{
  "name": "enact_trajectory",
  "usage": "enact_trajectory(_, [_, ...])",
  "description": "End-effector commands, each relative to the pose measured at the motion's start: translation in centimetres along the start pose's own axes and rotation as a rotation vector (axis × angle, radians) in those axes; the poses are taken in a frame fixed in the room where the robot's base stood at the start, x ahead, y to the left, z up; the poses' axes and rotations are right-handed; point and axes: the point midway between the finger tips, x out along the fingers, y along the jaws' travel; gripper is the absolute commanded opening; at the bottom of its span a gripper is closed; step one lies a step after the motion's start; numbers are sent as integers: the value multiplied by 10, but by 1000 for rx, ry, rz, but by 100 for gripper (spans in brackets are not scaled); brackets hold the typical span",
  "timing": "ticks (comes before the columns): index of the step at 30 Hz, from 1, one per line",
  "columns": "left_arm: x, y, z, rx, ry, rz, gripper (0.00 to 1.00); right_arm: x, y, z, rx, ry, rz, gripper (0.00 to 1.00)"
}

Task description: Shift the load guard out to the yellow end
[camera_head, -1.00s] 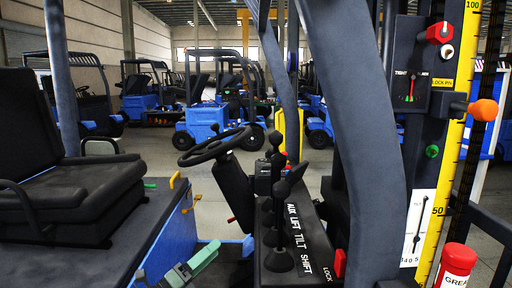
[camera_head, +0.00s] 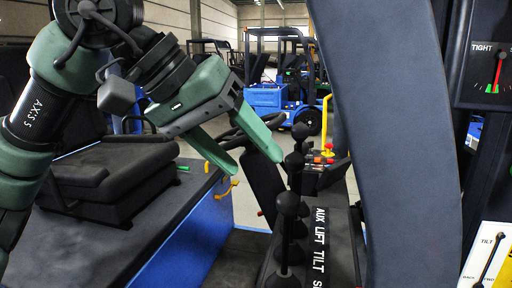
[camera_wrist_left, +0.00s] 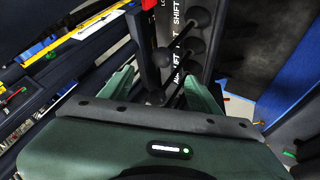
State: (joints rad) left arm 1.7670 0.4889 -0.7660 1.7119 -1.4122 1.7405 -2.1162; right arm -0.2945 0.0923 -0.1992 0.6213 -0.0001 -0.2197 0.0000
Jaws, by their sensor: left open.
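A row of black ball-topped levers (camera_head: 288,204) stands on a dark console (camera_head: 341,234) labelled AUX, LIFT, TILT and a cut-off S. In the left wrist view the levers (camera_wrist_left: 194,45) show near the SHIFT label (camera_wrist_left: 177,14); I cannot tell which lever belongs to which label. My left gripper (camera_head: 255,165) is open and empty, beside and above the levers, its green fingers pointing toward them. In the left wrist view the gripper (camera_wrist_left: 163,75) has lever knobs between and beyond its fingers, with no grip on any. I cannot identify the load guard. My right gripper is out of view.
A thick dark pillar (camera_head: 395,140) rises just right of the levers. A gauge marked TIGHT (camera_head: 494,75) and a white TILT plate (camera_head: 488,258) are at the right. A black seat (camera_head: 110,180) and steering wheel (camera_head: 245,130) lie left and behind. Blue forklifts stand farther back.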

Motion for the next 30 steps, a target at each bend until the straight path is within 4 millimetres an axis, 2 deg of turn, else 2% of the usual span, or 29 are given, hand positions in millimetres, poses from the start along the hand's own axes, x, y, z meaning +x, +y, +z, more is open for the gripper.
enact_trajectory(5, [19, -2, 2, 7, 0, -6, 62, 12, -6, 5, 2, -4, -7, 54])
enact_trajectory(11, [58, -2, 4, 5, -3, -3, 62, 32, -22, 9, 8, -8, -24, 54])
enact_trajectory(18, [96, -1, 2, 4, -1, -2, 62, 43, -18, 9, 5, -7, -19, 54])
enact_trajectory(24, [114, 0, 1, 3, 0, -1, 62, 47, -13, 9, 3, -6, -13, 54])
enact_trajectory(30, [117, 0, 0, 3, 1, -2, 62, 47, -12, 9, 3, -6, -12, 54])
